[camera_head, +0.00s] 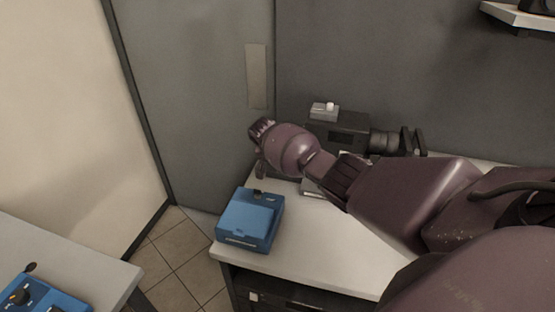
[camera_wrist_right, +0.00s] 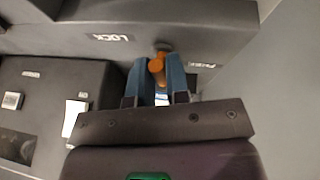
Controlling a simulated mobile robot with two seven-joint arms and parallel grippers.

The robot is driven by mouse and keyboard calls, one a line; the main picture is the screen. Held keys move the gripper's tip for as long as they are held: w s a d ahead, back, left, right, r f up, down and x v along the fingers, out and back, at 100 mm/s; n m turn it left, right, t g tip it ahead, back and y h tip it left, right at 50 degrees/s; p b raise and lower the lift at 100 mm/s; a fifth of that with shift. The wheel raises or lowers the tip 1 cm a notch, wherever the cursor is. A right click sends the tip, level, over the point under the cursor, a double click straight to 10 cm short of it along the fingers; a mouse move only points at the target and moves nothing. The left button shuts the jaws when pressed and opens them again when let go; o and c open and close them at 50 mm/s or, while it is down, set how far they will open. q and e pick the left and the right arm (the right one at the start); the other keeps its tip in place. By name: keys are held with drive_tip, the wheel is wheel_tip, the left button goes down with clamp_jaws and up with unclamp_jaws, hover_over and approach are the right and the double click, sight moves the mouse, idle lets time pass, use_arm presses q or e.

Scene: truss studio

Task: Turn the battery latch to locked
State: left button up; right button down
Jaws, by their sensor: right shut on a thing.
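The orange battery latch (camera_wrist_right: 157,67) is in the right wrist view, on a dark body with a white LOCK label (camera_wrist_right: 110,38) to its left. A second label (camera_wrist_right: 202,65), too small to read surely, is to its right. My right gripper (camera_wrist_right: 158,85) has its blue fingers closed on the latch, one on each side. In the head view, my right arm reaches in from the right beside the black camera (camera_head: 347,132); its fingertips and the latch are hidden there. My left gripper is not in view.
A blue case (camera_head: 250,218) stands on the white table (camera_head: 300,262) near its front left corner. A small grey box (camera_head: 323,110) sits atop the camera. Another table (camera_head: 85,262) with a blue device (camera_head: 42,294) is at lower left. A wall shelf (camera_head: 520,14) is at upper right.

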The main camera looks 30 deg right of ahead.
drive_tip(key=shift+f+m+g, duration=0.1)
drive_tip(key=shift+m+g, duration=0.2)
drive_tip(key=shift+m, duration=0.3)
drive_tip(key=c, duration=1.1)
unclamp_jaws()
drive_tip(key=v, duration=1.1)
drive_tip(key=shift+a+f, duration=0.1)
